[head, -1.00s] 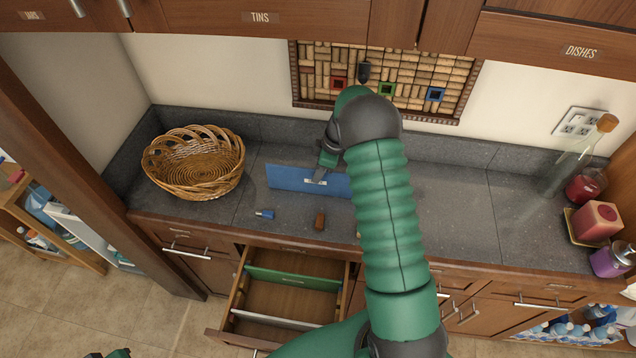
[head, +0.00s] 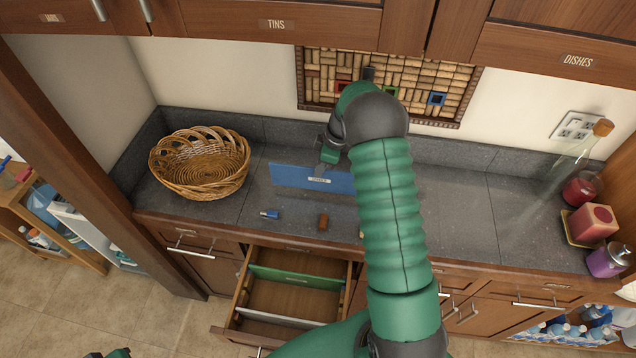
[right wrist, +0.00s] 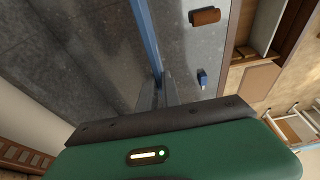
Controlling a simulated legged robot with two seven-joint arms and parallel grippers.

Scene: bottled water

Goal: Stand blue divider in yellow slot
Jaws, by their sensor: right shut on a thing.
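The blue divider (head: 291,177) is a long thin panel over the back of the grey counter, with a small pale label on its face. My right gripper (head: 322,168) is shut on its upper edge near the label. The divider shows edge-on in the right wrist view (right wrist: 147,35), between the fingers (right wrist: 158,92). I cannot tell whether its lower edge touches the counter. My right arm hides its right end. An open drawer (head: 225,325) below the counter holds a green divider (head: 297,279) and a pale divider (head: 272,319). I cannot make out a yellow slot.
A wicker basket (head: 200,185) stands on the counter's left. A small blue item (head: 269,214) and a brown block (head: 323,221) lie near the front edge. A glass bottle (head: 572,158), a red candle (head: 592,222) and a purple jar (head: 607,261) stand far right.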

